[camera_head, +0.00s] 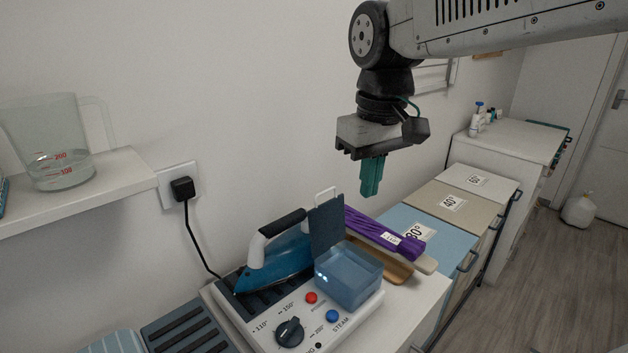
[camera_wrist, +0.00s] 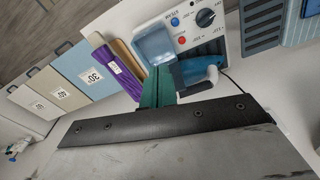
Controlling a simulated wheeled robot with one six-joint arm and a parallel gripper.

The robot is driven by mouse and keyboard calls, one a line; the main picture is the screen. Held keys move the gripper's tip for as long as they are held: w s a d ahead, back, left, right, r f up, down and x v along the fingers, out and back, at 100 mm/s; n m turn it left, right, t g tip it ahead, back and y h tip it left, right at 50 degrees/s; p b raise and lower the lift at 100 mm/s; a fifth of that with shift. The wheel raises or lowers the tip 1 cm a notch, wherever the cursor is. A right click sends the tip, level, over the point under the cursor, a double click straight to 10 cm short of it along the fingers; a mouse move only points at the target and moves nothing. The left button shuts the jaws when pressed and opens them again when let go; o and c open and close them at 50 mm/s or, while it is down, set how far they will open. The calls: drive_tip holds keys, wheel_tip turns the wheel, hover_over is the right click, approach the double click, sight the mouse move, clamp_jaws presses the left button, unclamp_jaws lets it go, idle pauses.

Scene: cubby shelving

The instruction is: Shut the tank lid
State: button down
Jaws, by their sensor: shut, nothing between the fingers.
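The water tank (camera_head: 348,276) is a translucent blue box on the white steam station (camera_head: 262,335), open at the top. Its dark blue-grey lid (camera_head: 326,224) stands upright at the tank's back edge, with a pale wire loop behind it. My gripper (camera_head: 371,188) has teal fingers held together, pointing down, empty. It hangs in the air above and slightly right of the raised lid, apart from it. In the wrist view the fingers (camera_wrist: 158,85) point towards the tank (camera_wrist: 155,43); the lid is not clearly seen there.
A blue iron (camera_head: 274,262) rests left of the tank. A purple rolled cloth (camera_head: 385,236) lies on a board to the right. A jug (camera_head: 60,145) stands on a shelf at left. A corded plug (camera_head: 183,188) is in the wall. Labelled bins (camera_head: 430,232) stand at right.

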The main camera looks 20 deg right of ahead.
drive_tip(key=w+a+n, duration=0.1)
drive_tip(key=w+a, duration=0.1)
drive_tip(key=w, duration=0.8)
drive_tip(key=w+a+n, duration=0.2)
drive_tip(key=w, duration=0.8)
drive_tip(key=shift+g, duration=0.4)
drive_tip(key=f, duration=0.9)
drive_tip(key=shift+s+d+f, duration=0.1)
drive_tip(key=shift+d+f, duration=0.1)
drive_tip(key=shift+s+d+r, duration=0.2)
drive_tip(key=shift+s+d, duration=0.05)
drive_tip(key=shift+s, duration=0.3)
drive_tip(key=shift+s+d+r, duration=0.2)
drive_tip(key=shift+s+d, duration=0.05)
drive_tip(key=shift+s, duration=0.35)
drive_tip(key=shift+s+d+r, duration=0.2)
drive_tip(key=shift+s+d, duration=0.05)
drive_tip(key=shift+s, duration=0.3)
